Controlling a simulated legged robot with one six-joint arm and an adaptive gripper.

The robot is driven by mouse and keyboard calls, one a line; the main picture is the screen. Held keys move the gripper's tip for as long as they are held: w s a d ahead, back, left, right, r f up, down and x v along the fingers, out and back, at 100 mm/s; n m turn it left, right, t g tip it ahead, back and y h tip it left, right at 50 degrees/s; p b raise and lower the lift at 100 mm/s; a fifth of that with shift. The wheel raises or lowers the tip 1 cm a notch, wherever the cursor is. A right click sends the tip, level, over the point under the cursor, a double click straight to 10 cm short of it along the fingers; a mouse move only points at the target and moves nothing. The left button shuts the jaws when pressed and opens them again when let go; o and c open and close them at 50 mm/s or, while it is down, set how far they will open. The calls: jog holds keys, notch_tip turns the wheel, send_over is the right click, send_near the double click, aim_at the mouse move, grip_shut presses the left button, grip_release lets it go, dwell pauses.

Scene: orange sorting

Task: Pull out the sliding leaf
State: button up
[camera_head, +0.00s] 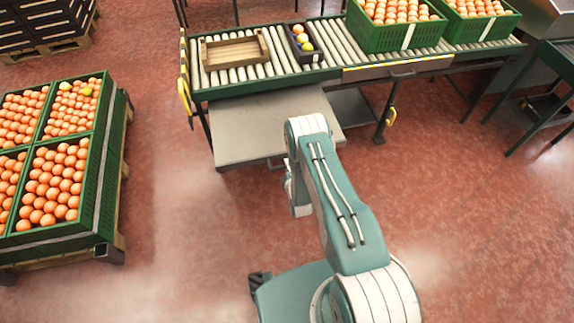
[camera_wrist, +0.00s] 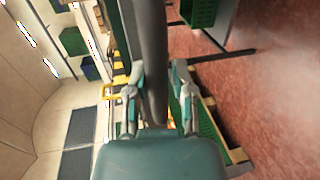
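A flat grey leaf (camera_head: 250,118) sticks out from under the left part of the roller conveyor in the head view, with a dark bar along its front edge. My gripper (camera_head: 291,183) is low in front of that edge, partly hidden by my arm. In the wrist view my gripper (camera_wrist: 157,85) has its fingers spread, with a grey bar (camera_wrist: 150,45) running up between them. I cannot tell whether the fingers touch it. A pale panel (camera_head: 370,72) with a dark handle (camera_head: 403,75) sits under the conveyor's right part.
On the conveyor (camera_head: 330,38) are a wooden tray (camera_head: 232,63), a dark box of fruit (camera_head: 318,56) and green crates of oranges (camera_head: 385,38). Stacked orange crates (camera_head: 100,170) stand at left. A table (camera_head: 556,58) stands at right. The red floor between is clear.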

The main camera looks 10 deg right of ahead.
jog(key=shift+o, duration=1)
jog(key=shift+s+f, duration=0.15)
jog(key=shift+f, duration=0.05)
jog(key=shift+r, duration=0.15)
jog(key=v, duration=1.1)
jog(key=shift+s, duration=0.35)
jog(key=shift+r, duration=0.1)
